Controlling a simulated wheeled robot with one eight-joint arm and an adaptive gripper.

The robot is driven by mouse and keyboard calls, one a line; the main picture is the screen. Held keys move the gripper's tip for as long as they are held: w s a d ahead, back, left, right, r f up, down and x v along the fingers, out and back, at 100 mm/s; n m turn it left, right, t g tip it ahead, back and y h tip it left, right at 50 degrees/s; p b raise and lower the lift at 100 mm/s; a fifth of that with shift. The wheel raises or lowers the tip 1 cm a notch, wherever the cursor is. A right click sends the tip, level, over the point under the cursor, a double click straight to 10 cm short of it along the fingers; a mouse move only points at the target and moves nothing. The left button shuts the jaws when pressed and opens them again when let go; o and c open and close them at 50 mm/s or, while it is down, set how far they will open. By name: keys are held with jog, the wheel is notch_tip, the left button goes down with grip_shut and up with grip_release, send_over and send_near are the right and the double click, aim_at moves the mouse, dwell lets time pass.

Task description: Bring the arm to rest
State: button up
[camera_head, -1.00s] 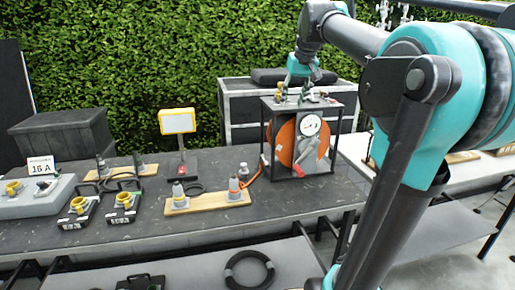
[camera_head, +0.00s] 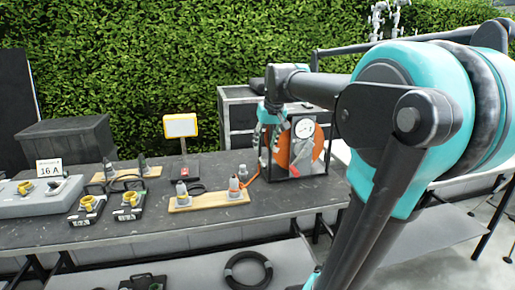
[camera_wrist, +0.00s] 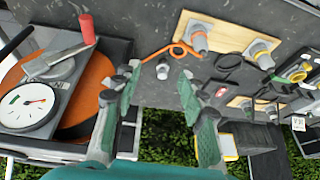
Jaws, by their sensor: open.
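My gripper (camera_head: 270,140) hangs from the bent teal-and-black arm (camera_head: 410,110), fingers pointing down, in front of the left side of the cable reel (camera_head: 303,145). In the wrist view my gripper (camera_wrist: 158,82) has its two green fingers spread apart with nothing between them. The orange reel, with its white dial (camera_wrist: 28,107) and red-handled crank (camera_wrist: 87,30), lies left of the fingers there. I see no contact between fingers and reel.
The dark table (camera_head: 215,222) holds a yellow-framed sign (camera_head: 181,126), wooden boards with connectors (camera_head: 208,201), black connector boxes (camera_head: 128,204) and a grey box (camera_head: 30,203). A black cable ring (camera_head: 248,270) lies on the lower shelf. A hedge stands behind.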

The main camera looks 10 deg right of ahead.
jog(key=shift+s+a+f, duration=0.35)
jog(key=shift+f, duration=0.05)
jog(key=s+f, duration=1)
jog(key=f, duration=0.3)
jog(key=s+f+h, duration=0.1)
jog(key=s+f, duration=1)
jog(key=f, duration=0.3)
jog(key=shift+d+m, duration=0.4)
jog(key=shift+d, duration=0.05)
jog(key=shift+f, duration=0.1)
